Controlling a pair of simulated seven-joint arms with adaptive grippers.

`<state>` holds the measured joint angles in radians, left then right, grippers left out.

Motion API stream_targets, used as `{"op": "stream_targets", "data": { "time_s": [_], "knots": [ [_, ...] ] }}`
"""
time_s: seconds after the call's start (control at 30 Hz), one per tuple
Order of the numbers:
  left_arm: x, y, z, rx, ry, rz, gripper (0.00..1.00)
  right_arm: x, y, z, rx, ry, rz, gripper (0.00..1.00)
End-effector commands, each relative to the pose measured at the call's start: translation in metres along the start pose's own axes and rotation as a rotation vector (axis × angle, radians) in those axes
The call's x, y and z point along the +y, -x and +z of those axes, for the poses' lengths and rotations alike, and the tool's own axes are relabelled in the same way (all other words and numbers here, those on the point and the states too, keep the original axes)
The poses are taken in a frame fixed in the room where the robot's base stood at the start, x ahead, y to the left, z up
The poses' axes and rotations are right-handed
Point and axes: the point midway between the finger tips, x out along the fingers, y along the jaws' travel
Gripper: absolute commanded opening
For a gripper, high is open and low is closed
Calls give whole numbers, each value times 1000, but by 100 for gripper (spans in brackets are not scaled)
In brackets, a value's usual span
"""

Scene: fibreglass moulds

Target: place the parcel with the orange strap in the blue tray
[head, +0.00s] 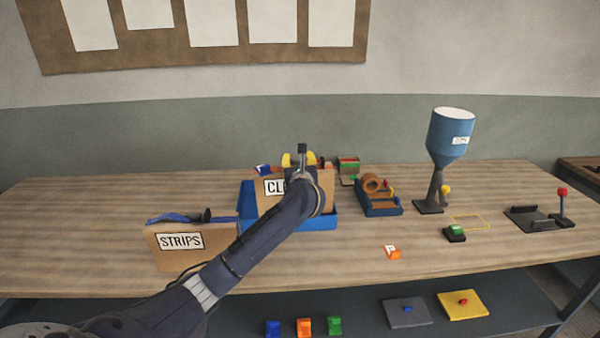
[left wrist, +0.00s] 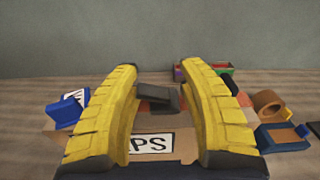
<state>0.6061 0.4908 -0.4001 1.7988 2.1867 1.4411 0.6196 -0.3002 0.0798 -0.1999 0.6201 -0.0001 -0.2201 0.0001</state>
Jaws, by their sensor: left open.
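I cannot single out an orange-strapped parcel for certain. The blue tray (head: 320,223) is mid-table, partly hidden by my left arm. A cardboard box (head: 268,203) with a label starting "CL" shows behind the tray's front wall; whether it stands inside is unclear. My left gripper (head: 300,159) is above this box, its yellow fingers spread. In the left wrist view, the open gripper (left wrist: 156,75) has a dark grey piece (left wrist: 158,96) visible between its fingers, beside an orange-brown patch. Below them is a label ending "PS". Nothing is clearly held. My right gripper is out of view.
A box marked STRIPS (head: 165,257) stands at left. Right of the tray are a blue tape holder (head: 380,208), a blue hopper (head: 450,135), a green block (head: 455,232) and a lever fixture (head: 535,218). A small orange block (head: 392,252) lies near the front; table around it is clear.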

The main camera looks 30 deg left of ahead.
Motion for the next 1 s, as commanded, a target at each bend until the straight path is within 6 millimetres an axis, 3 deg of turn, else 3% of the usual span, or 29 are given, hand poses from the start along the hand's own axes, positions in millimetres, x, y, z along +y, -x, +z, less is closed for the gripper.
{"op": "stream_targets", "data": {
  "time_s": [0.2, 0.5, 0.7, 1.0],
  "knots": [
    [0, 42, 2, -4, 4, -2, 40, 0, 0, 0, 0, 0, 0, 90],
    [0, 83, 2, -4, 1, -1, 40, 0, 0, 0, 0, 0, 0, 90],
    [0, 94, 2, -3, 2, 0, 40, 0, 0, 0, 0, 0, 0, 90],
    [0, 96, 2, -4, 0, 1, 40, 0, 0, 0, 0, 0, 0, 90]
  ]
}}
